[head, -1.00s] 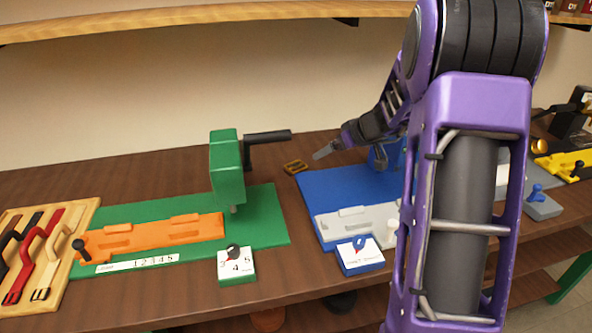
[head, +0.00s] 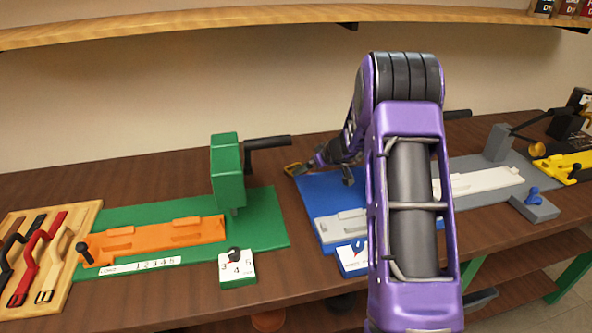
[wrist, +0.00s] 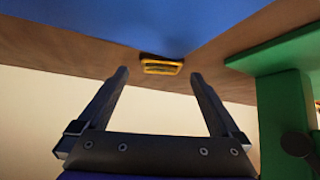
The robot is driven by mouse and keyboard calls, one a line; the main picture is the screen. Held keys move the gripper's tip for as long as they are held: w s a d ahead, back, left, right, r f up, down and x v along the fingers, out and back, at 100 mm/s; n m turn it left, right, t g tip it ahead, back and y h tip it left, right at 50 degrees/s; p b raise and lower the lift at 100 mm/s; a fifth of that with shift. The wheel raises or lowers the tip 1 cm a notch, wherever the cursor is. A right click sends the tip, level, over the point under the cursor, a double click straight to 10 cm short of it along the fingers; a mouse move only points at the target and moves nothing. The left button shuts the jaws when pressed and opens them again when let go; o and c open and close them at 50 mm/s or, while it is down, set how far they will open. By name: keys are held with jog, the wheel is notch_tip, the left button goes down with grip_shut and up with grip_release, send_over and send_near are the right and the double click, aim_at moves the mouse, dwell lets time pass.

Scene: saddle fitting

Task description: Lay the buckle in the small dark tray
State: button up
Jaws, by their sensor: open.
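The brass-coloured buckle (head: 292,169) lies on the brown bench, just behind the near-left blue board's back corner and right of the green press. My gripper (head: 306,166) is low beside it, at its right in the head view. In the wrist view the buckle (wrist: 162,67) shows beyond and between the tips of my open gripper (wrist: 158,78), with nothing held. A gap between jaws and buckle appears to remain. I cannot make out the small dark tray in either view.
A green press (head: 227,170) with a black handle stands left of the buckle. The blue board (head: 318,190) lies under my arm, partly hidden by it. A wooden rack of straps (head: 75,222) is at far left. The bench between the press and the blue board is clear.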

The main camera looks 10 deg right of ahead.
aim_at(304, 176)
jog(key=shift+p+x, duration=0.45)
jog(key=shift+x, duration=1.8)
jog(key=shift+s, duration=0.2)
jog(key=c, duration=1.4)
